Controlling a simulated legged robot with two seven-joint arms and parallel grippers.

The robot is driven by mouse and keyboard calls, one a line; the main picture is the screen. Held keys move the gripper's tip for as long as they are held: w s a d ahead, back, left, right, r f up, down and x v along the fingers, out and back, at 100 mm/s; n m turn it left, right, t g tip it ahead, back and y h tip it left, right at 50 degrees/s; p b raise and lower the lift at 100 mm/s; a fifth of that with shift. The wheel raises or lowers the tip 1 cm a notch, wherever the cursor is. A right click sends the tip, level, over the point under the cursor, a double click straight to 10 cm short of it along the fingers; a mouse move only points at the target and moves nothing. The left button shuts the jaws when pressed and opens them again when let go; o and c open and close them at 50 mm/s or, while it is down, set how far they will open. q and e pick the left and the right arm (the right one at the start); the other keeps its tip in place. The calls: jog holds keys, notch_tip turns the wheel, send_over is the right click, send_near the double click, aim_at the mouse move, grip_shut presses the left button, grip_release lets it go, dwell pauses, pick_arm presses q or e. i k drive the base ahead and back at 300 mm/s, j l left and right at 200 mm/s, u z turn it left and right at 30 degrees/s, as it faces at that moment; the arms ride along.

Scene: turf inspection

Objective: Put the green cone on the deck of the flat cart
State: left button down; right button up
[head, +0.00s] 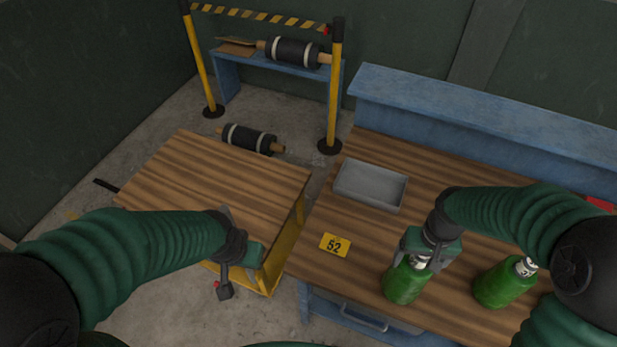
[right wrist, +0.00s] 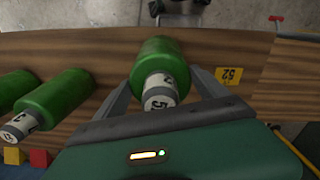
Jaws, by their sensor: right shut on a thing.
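The green cone (head: 404,284) is a rounded green body with a narrow white numbered neck. It is at the front of the wooden bench, and the right wrist view shows it (right wrist: 158,60) between the fingers. My right gripper (head: 418,258) is shut on its neck end from above. I cannot tell whether its base touches the bench. The flat cart's bare wooden deck (head: 215,180) is to the left of the bench, on a yellow frame. My left gripper (head: 226,290) hangs by the cart's front right corner, apart from the cone; its jaws are unclear.
A similar green piece (head: 500,286) is on the bench to the right; the right wrist view shows more at left. A grey tray (head: 370,186) and a yellow 52 tag (head: 335,245) are on the bench. A black roller (head: 250,139) is behind the cart, near barrier posts.

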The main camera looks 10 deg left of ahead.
aim_at(203, 195)
jog(key=k+u, duration=0.2)
jog(key=u, duration=0.2)
jog(key=k+j+u, duration=0.1)
jog(key=u, duration=0.35)
jog(key=i+j+u, duration=0.4)
jog(key=i+u, duration=0.4)
jog(key=i+j, duration=0.15)
jog(key=i, duration=0.4)
jog(key=i+j, duration=0.15)
jog(key=i, duration=0.4)
